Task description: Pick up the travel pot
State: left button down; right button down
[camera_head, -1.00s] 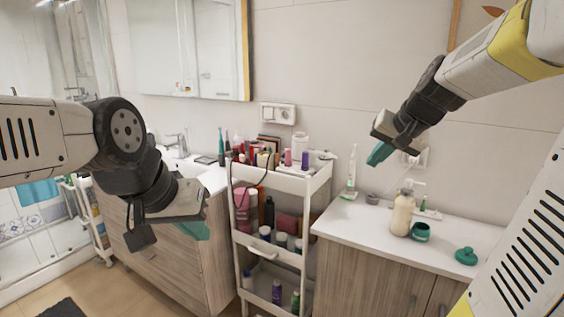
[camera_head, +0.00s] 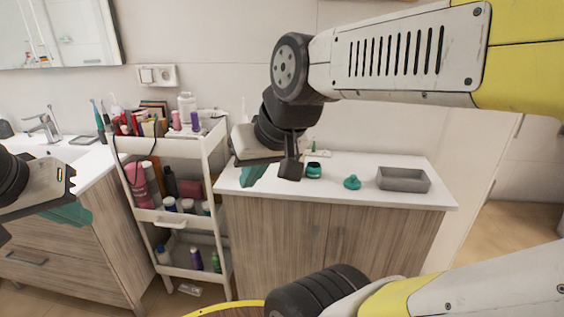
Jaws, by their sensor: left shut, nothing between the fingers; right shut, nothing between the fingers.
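A small teal pot (camera_head: 314,170), which looks like the travel pot, stands upright and open on the white counter. A teal lid with a knob (camera_head: 352,182) lies on the counter to its right. My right gripper (camera_head: 252,176) is above the counter's left part, left of the pot and apart from it. It is shut and empty, its teal fingertips pointing down and left. It hides part of the counter behind it. My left gripper (camera_head: 68,213) is shut and empty at the left, in front of the sink cabinet, far from the pot.
A grey tray (camera_head: 403,180) sits at the counter's right end. A white cart (camera_head: 172,147) full of cosmetics stands left of the counter (camera_head: 264,186). The sink cabinet (camera_head: 75,240) is further left. The counter's front strip is clear.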

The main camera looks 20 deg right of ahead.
aim_at(313, 170)
jog(key=l, duration=0.8)
jog(key=k+l+u, duration=0.1)
jog(key=l, duration=0.7)
